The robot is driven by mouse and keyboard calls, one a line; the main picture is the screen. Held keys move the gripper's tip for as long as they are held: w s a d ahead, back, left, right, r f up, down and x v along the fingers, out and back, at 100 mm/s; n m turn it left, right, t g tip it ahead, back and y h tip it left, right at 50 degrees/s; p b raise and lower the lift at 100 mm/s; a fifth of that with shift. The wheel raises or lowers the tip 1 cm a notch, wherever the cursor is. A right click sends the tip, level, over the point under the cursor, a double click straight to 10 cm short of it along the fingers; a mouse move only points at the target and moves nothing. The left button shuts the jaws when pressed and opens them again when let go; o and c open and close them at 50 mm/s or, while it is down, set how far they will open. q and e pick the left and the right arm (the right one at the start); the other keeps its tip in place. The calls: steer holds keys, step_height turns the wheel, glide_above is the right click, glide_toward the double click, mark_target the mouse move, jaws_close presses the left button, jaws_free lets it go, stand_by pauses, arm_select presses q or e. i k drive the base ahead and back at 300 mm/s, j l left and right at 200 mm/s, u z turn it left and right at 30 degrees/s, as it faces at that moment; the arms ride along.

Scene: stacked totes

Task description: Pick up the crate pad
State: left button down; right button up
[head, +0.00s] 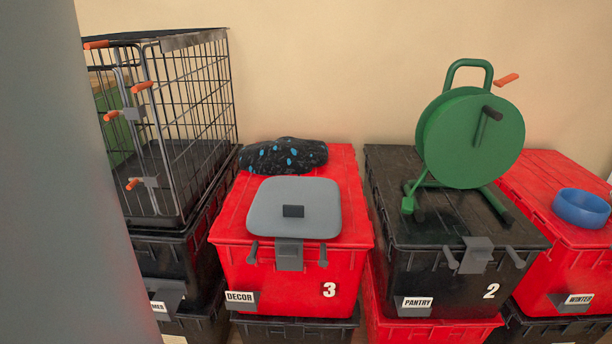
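The crate pad (284,156) appears to be the crumpled black piece with blue spots. It lies at the back left on the lid of a red tote (340,262) marked DECOR and 3. A grey lid-like panel (293,207) with a dark handle lies on the same tote, in front of the pad. Neither of my grippers is in view.
A black wire crate (190,110) stands left on black totes. A green reel (470,138) stands on the black PANTRY tote (440,290), right of the pad. A blue bowl (581,208) sits on the far-right red tote. A grey vertical surface (60,200) fills the left edge.

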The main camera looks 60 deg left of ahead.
mark_target(297, 198)
steer(key=j+u, duration=0.1)
steer(key=u, duration=1.8)
